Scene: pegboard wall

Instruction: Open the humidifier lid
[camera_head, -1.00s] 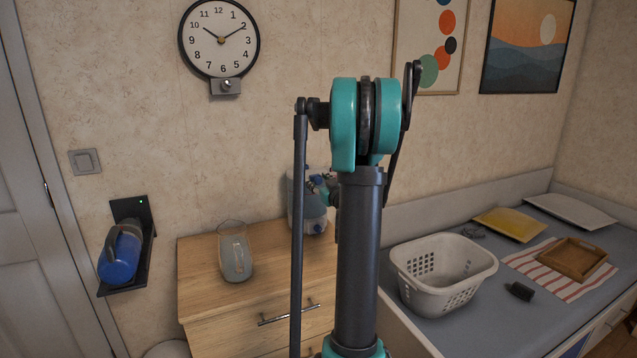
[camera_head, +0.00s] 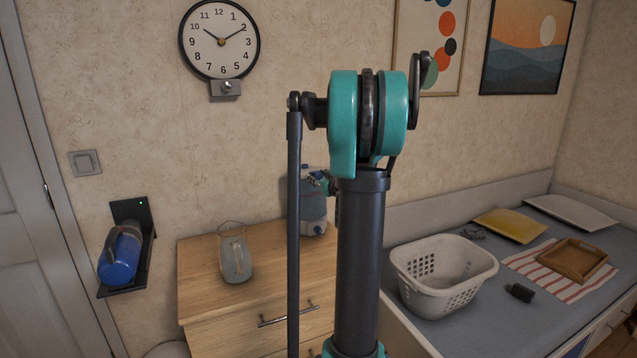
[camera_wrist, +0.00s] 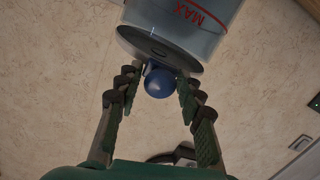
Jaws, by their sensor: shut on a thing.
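The humidifier (camera_head: 314,212) stands at the back of the wooden dresser, partly hidden behind my arm in the head view. In the wrist view its clear tank (camera_wrist: 205,22), with a red MAX mark, is at the top. The grey round lid (camera_wrist: 150,46) sits at the end of the tank, with a blue knob (camera_wrist: 159,83) at its middle. My gripper (camera_wrist: 158,86) has its fingers on both sides of the knob and is shut on it. I cannot tell whether there is a gap between lid and tank. My gripper is small and partly hidden in the head view (camera_head: 322,182).
A clock (camera_head: 219,40) hangs above. A white basket (camera_head: 442,276) is on the bed at right.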

